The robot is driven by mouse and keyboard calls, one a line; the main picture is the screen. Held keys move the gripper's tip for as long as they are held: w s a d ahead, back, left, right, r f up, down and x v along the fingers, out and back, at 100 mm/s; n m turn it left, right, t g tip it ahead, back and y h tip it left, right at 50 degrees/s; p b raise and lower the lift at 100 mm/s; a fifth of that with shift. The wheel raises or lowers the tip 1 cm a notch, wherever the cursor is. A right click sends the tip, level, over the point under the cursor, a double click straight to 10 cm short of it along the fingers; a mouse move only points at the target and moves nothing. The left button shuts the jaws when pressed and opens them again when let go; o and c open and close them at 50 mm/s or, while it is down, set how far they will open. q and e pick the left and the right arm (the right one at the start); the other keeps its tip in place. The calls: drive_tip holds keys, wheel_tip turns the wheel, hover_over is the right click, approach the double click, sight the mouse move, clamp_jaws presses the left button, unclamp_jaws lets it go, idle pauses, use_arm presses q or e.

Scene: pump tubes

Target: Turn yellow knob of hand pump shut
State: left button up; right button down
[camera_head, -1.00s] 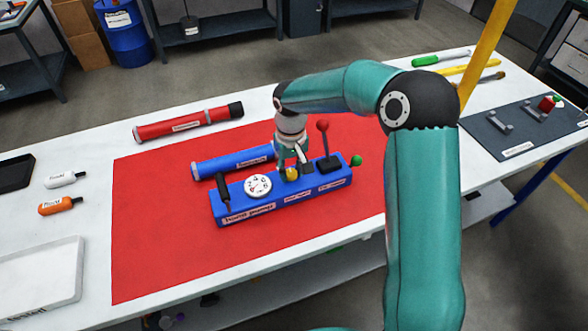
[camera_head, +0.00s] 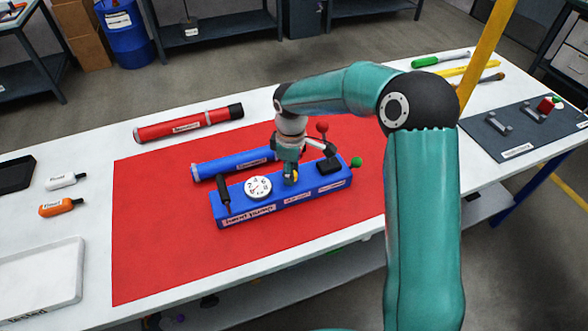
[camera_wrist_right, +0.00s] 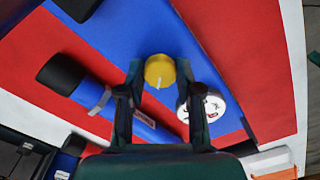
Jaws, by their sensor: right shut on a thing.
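The blue hand pump (camera_head: 290,196) lies on the red mat (camera_head: 165,260), with a white gauge (camera_head: 258,187), a black handle and a red-tipped lever (camera_head: 322,127) on it. Its yellow knob (camera_head: 291,176) is partly covered by my right gripper (camera_head: 290,172) in the head view. In the right wrist view the yellow knob (camera_wrist_right: 159,71) sits between the fingertips of my right gripper (camera_wrist_right: 160,75), with a pale mark on its face. The right gripper points down and is shut on the knob. My left gripper is not in view.
A blue tube (camera_head: 232,164) lies just behind the pump, close to my right gripper. A red tube (camera_head: 188,124) lies farther back. A white tray (camera_head: 40,280) and small bottles are at the left. A dark board (camera_head: 520,130) is at the right. The front mat is clear.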

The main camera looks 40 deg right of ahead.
drive_tip(key=shift+n, duration=0.6)
drive_tip(key=c, duration=0.8)
unclamp_jaws()
drive_tip(key=shift+o, duration=0.2)
wheel_tip(320, 180, up, 12)
